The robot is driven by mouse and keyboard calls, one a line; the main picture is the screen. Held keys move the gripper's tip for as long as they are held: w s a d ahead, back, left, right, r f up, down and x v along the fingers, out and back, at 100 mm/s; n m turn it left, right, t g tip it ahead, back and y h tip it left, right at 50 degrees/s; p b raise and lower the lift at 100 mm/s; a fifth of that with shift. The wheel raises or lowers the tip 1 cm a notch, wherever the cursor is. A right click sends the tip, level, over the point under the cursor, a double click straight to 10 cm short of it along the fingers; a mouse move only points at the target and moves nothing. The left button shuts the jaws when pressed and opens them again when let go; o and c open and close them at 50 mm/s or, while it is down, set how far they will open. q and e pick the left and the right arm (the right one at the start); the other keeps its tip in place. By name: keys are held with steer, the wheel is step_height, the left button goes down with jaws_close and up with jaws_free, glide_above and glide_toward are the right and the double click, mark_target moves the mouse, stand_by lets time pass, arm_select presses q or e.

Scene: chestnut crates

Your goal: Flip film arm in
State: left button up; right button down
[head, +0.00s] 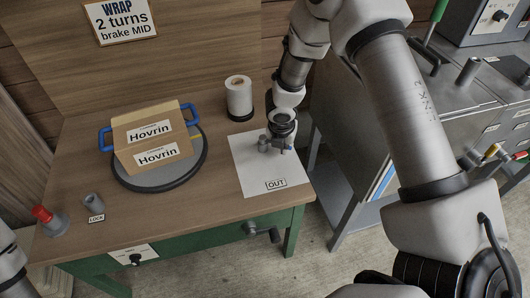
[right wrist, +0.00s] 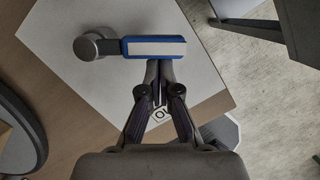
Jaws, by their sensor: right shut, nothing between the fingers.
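The film arm (right wrist: 155,47) shows in the right wrist view as a blue bar with a white strip, joined by a dark link to a round grey post (right wrist: 90,46). It lies over the white sheet marked OUT (head: 262,175). In the head view the post (head: 264,143) stands beside my right gripper (head: 284,148), which hides most of the bar. My right gripper (right wrist: 158,66) is shut and empty, its fingertips at the near edge of the bar; I cannot tell whether they touch. My left gripper is out of view.
A white film roll (head: 238,97) stands behind the sheet. A red-topped knob (head: 43,214) and a grey post labelled LOCK (head: 94,203) are front left. A grey cabinet (head: 345,140) stands right.

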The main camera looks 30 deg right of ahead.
steer(key=shift+w+d+r+n+p, duration=0.2)
steer(key=shift+d+n+p, duration=0.3)
steer(key=shift+n, duration=0.4)
steer(key=shift+w+d+n+t+y+p, duration=0.35)
steer(key=shift+d+n, duration=0.3)
steer(key=shift+n, duration=0.45)
steer(key=shift+w+d+f+p, duration=0.15)
steer(key=shift+w+d+p, duration=0.15)
steer(key=shift+w+d, duration=0.1)
